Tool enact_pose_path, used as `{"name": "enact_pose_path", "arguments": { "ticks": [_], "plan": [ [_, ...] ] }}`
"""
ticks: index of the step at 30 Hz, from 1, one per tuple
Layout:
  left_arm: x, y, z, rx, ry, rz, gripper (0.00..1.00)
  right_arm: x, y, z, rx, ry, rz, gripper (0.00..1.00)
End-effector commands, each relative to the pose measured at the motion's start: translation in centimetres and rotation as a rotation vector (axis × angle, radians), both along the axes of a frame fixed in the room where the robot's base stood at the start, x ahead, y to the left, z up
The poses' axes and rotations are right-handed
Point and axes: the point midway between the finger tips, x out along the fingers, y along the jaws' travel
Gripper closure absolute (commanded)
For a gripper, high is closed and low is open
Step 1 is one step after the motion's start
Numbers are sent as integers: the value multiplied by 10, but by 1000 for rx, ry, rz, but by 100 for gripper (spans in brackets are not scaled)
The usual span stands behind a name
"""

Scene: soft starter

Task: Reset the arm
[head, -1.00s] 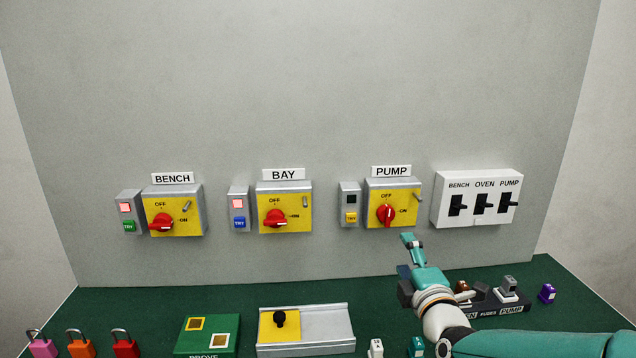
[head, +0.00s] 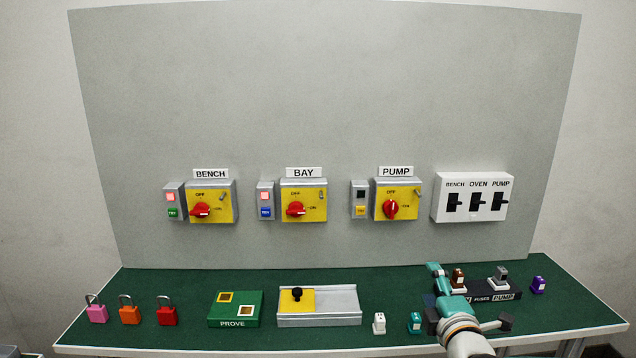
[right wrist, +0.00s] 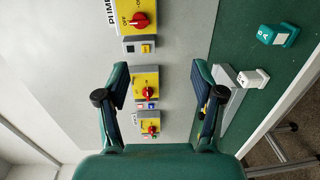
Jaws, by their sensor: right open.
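My right gripper (head: 446,300) is low over the right part of the green bench, in front of the fuse holder. Its fingers (right wrist: 160,90) stand wide apart in the right wrist view with nothing between them. My left gripper is in neither view. On the wall, the PUMP isolator's red knob (head: 391,209) is close to upright and its lamp (head: 361,196) is dark. The BENCH knob (head: 200,210) and BAY knob (head: 295,209) lie nearly level, pointing towards ON, and their lamps are lit.
The fuse holder (head: 508,295), a white block (head: 379,323), a teal block (head: 415,322) and a purple block (head: 538,284) are near my right arm. Padlocks (head: 129,312), the PROVE box (head: 249,308) and a sliding tray (head: 337,307) stand to the left. A breaker panel (head: 474,211) hangs above.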

Motion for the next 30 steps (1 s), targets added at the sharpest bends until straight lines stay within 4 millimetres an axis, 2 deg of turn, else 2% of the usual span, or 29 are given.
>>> {"name": "enact_pose_path", "arguments": {
  "ticks": [1, 6, 11, 14, 16, 18, 20, 21, 23, 24, 27, 30],
  "plan": [
    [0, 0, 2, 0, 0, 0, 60, 2, 3, -15, -1, 30, 5, 32],
    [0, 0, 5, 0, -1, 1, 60, 2, 7, -63, -4, 123, 15, 32],
    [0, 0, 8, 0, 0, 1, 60, -9, 13, -123, 6, 252, 31, 32],
    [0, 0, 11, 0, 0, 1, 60, -24, 18, -171, 54, 362, 39, 32],
    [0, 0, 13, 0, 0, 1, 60, -43, 23, -213, 125, 470, 36, 32],
    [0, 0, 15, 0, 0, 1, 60, -71, 31, -259, 234, 600, 20, 32],
    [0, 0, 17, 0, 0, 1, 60, -100, 39, -295, 347, 716, -12, 32],
    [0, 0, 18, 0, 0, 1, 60, -121, 45, -317, 429, 795, -43, 32],
    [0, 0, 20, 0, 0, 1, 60, -155, 54, -346, 561, 917, -105, 32],
    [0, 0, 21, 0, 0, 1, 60, -180, 61, -364, 659, 999, -164, 32],
    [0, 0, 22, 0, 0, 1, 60, -239, 77, -394, 895, 1181, -349, 32],
    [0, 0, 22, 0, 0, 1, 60, -286, 89, -407, 1101, 1306, -567, 32]
  ]
}}
